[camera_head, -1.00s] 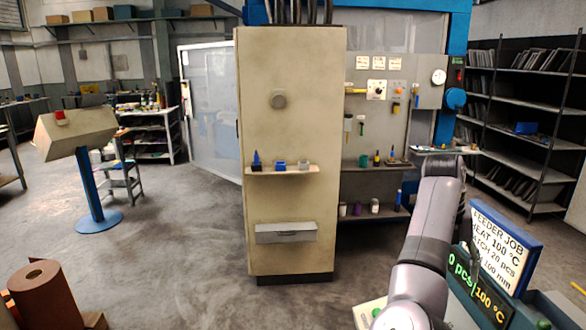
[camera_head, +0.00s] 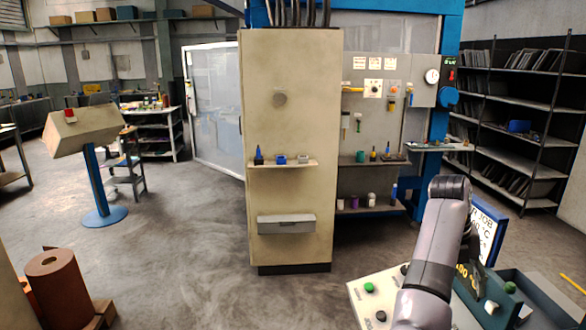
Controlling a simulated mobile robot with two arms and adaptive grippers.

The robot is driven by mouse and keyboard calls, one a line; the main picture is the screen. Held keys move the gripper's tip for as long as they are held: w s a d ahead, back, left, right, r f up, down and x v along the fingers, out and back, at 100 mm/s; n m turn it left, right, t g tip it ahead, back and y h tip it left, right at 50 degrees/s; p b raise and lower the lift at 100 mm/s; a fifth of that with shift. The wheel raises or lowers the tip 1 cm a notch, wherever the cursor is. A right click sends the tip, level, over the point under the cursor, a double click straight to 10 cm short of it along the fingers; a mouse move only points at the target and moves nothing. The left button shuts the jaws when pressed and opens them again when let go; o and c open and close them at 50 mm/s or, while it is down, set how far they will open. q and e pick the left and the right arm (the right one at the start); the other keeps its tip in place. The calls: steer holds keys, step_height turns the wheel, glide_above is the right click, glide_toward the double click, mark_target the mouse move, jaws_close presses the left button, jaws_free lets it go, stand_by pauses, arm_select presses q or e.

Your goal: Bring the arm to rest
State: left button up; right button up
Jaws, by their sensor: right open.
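My right arm (camera_head: 435,250) rises from the bottom right, with its elbow bent at the top. My right gripper (camera_head: 476,276) is a small dark shape beyond the arm, hanging down in front of the job sign and the dark display. It is largely hidden by the arm. It is open, and I see nothing held in it. My left arm and gripper are not in view.
The job sign (camera_head: 486,238) and a control panel with buttons (camera_head: 364,302) stand close around my right arm. A teal tray (camera_head: 540,302) is at the lower right. A beige cabinet (camera_head: 290,120) stands ahead. A brown roll (camera_head: 56,290) is at lower left. Floor between is clear.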

steer(key=s+d+f+n+t+h, duration=0.1)
steer(key=s+d+f+n, duration=0.1)
steer(key=s+f+n, duration=0.55)
steer(key=s+d+f+n+t+h, duration=0.15)
steer(key=s+f+n, duration=0.35)
steer(key=f+n, duration=0.5)
steer(key=s+a+f+n+t+y, duration=0.1)
steer(key=s+a+f+n+y, duration=0.2)
steer(key=s+a+n, duration=0.8)
steer(key=s+a+f+n+t+y, duration=0.1)
steer(key=s+a+f+n+y, duration=0.2)
steer(key=s+a+n, duration=0.7)
step_height(320, 180, down, 28)
steer(key=d+f+n+g+b, duration=0.1)
steer(key=d+n+g+b, duration=0.15)
steer(key=b, duration=0.25)
arm_select(q)
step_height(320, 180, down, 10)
steer(key=b, duration=0.5)
arm_select(e)
steer(key=s+d+f, duration=0.2)
steer(key=s+f, duration=1.6)
steer(key=f, duration=0.5)
steer(key=shift+s+d+n+g, duration=0.3)
steer(key=shift+n, duration=0.1)
